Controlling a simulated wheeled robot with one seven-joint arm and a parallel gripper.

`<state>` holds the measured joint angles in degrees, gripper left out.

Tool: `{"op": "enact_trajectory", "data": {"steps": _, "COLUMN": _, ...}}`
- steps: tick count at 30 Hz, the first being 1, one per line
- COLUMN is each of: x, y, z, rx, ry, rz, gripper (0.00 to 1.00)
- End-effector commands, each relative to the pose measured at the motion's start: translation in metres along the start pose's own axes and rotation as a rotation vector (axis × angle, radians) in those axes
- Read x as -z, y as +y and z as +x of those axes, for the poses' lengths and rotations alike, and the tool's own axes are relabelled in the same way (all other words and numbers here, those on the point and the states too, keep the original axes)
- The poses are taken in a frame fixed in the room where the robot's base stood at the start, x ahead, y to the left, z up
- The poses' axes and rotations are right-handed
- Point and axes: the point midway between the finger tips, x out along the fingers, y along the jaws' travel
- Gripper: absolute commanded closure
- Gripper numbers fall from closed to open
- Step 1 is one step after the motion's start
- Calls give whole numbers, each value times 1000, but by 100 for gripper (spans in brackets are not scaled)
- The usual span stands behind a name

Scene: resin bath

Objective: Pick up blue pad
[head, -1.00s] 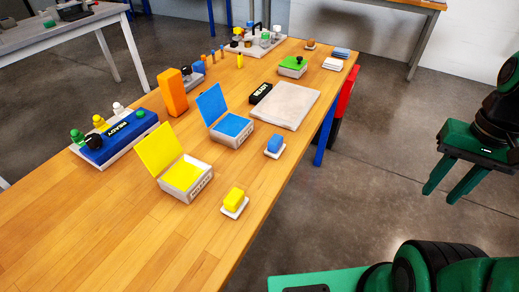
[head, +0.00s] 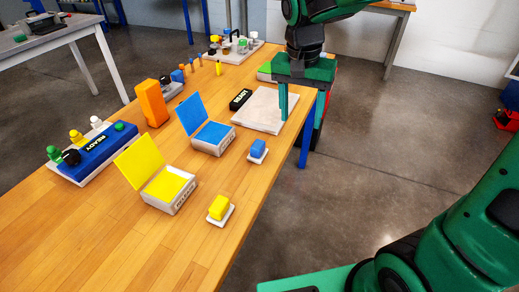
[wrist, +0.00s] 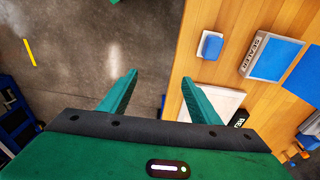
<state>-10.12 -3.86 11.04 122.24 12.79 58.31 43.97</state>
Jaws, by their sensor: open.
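The blue pad (head: 258,148) is a small blue block on a white base near the table's right edge. It also shows in the wrist view (wrist: 212,46), ahead of the fingers and to the right. My gripper (head: 283,103) is open and empty, with its fingers pointing down over the table's right edge by the grey-white board. In the wrist view its two green fingers (wrist: 158,92) are spread apart with nothing between them. The gripper is farther from the head camera than the pad and clear of it.
An open blue box (head: 213,137) and an open yellow box (head: 168,187) stand left of the pads. A yellow pad (head: 219,207) sits on a white base nearer. The pale board (head: 262,112) lies beyond the blue pad, with a black READY block (head: 240,99) beside it.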

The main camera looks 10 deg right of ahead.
Motion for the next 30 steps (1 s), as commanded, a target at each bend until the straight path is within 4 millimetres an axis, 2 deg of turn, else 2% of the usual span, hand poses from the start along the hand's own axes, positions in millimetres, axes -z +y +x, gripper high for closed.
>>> {"op": "enact_trajectory", "data": {"steps": 1, "x": -10, "y": -32, "z": 0, "rx": 9, "ry": 1, "rz": -12, "gripper": 43}}
{"op": "enact_trajectory", "data": {"steps": 3, "x": -23, "y": -64, "z": -2, "rx": 22, "ry": 2, "rz": -8, "gripper": 43}}
{"op": "enact_trajectory", "data": {"steps": 6, "x": -38, "y": -93, "z": -3, "rx": 36, "ry": 2, "rz": -5, "gripper": 43}}
{"op": "enact_trajectory", "data": {"steps": 9, "x": -46, "y": -107, "z": 0, "rx": 42, "ry": 0, "rz": -2, "gripper": 43}}
{"op": "enact_trajectory", "data": {"steps": 18, "x": -48, "y": -110, "z": 40, "rx": 42, "ry": -1, "rz": -2, "gripper": 43}}
{"op": "enact_trajectory", "data": {"steps": 26, "x": -50, "y": -109, "z": 57, "rx": 43, "ry": -1, "rz": -4, "gripper": 43}}
{"op": "enact_trajectory", "data": {"steps": 30, "x": -53, "y": -105, "z": 75, "rx": 42, "ry": -2, "rz": -4, "gripper": 43}}
